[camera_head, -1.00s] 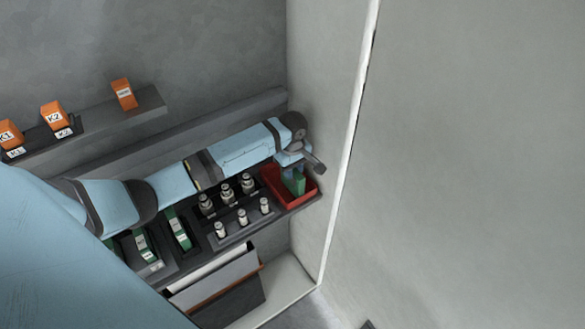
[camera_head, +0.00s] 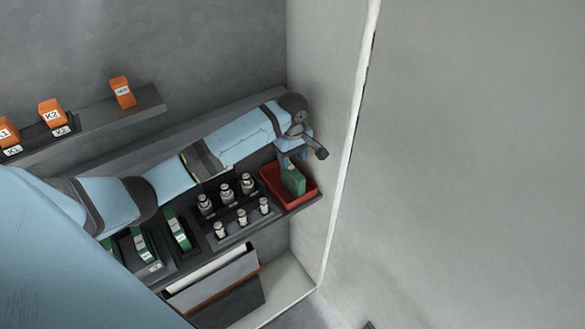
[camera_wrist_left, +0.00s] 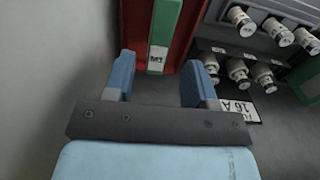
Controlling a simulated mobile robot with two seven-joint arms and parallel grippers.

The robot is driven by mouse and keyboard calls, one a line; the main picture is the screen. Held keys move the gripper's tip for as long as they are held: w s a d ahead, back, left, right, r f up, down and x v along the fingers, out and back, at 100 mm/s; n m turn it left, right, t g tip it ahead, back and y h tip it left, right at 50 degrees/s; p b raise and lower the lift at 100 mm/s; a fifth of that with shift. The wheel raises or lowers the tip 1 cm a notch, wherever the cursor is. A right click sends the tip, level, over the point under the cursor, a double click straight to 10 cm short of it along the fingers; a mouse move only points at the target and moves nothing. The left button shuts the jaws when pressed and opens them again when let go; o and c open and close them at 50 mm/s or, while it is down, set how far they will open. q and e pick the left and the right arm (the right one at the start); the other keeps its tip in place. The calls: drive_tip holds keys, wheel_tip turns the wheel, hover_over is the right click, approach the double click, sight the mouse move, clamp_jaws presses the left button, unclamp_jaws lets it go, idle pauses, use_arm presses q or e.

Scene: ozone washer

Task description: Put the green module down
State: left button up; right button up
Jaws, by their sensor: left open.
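The green module (camera_head: 293,182) sits in the red tray (camera_head: 312,194) at the right end of the lower shelf. It also shows in the left wrist view (camera_wrist_left: 167,22), with a white label reading M1 toward me. My left gripper (camera_head: 291,161) is above the module and apart from it. In the left wrist view the two blue fingers of my left gripper (camera_wrist_left: 158,80) are spread, with nothing between them. The module's underside is hidden. My right gripper is not in view.
Several metal-capped cylinders (camera_head: 228,192) stand in dark holders left of the tray. More green modules (camera_head: 178,231) sit further left. Orange blocks (camera_head: 52,114) stand on the upper shelf. A wall (camera_head: 325,120) rises close to the tray's right.

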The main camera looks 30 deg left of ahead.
use_arm(q)
wheel_tip(320, 180, up, 6)
drive_tip(key=m+t+h, duration=0.2)
drive_tip(key=m+t, duration=0.1)
drive_tip(key=m, duration=0.2)
approach(304, 190)
drive_tip(key=d+f, duration=0.4)
drive_tip(key=f, duration=0.1)
drive_tip(key=s+d+f+m+t, duration=0.2)
drive_tip(key=s+d+f+m, duration=0.1)
drive_tip(key=s+f, duration=0.25)
drive_tip(key=s+d+f+m+t, duration=0.1)
drive_tip(key=s+m+t, duration=0.1)
drive_tip(key=s, duration=0.3)
drive_tip(key=s+d+m+t, duration=0.1)
drive_tip(key=s+m+t, duration=0.1)
drive_tip(key=s, duration=0.4)
drive_tip(key=s+d+f+m+t+h, duration=0.1)
drive_tip(key=s+d+m+t, duration=0.1)
drive_tip(key=s+m, duration=0.2)
drive_tip(key=shift+s+f+m+b, duration=0.3)
drive_tip(key=shift+s+f+b, duration=0.1)
drive_tip(key=shift+s, duration=0.8)
